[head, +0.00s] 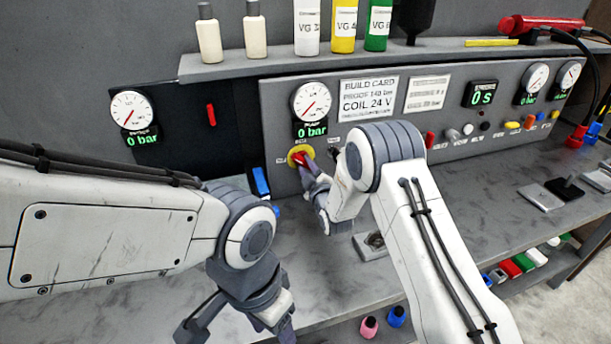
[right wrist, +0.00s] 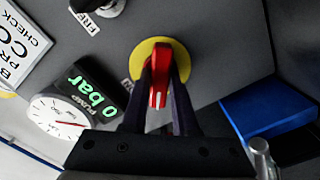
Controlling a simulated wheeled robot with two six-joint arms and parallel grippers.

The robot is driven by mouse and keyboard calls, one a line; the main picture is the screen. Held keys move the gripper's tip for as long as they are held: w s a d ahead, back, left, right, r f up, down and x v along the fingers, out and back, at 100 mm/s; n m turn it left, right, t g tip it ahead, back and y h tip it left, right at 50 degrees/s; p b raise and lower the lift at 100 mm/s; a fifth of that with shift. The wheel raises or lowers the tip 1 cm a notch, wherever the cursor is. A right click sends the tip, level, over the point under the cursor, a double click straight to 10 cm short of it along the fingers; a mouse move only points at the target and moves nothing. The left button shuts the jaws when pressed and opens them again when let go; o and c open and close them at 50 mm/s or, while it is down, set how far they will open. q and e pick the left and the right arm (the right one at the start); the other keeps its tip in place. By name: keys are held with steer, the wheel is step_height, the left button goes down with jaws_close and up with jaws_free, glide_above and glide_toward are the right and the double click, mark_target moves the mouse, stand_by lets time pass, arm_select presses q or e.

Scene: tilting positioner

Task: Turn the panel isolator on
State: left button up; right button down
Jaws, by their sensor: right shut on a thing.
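The panel isolator is a red handle on a round yellow plate (head: 293,153), set in the grey panel below the pump gauge. In the right wrist view the red handle (right wrist: 160,80) stands out from the yellow plate (right wrist: 184,62). My right gripper (head: 308,168) is at the isolator, its two fingers on either side of the red handle, shut on it. The fingers hide part of the handle.
The pump gauge (head: 312,101) above the isolator reads 0 bar. A build card (head: 367,101) is beside it. A blue block (head: 261,181) is left of the isolator. Bottles (head: 343,30) line the shelf.

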steer(key=m+b, duration=0.3)
steer(key=b, duration=0.1)
steer(key=m+b, duration=0.2)
steer(key=shift+f+m, duration=0.3)
steer(key=shift+m+b, duration=1.05)
steer(key=shift+m, duration=0.15)
steer(key=shift+r+m+b, duration=0.2)
steer(key=shift+m+b, duration=0.7)
steer(key=shift+m, duration=0.1)
steer(key=c, duration=0.7)
jaws_free()
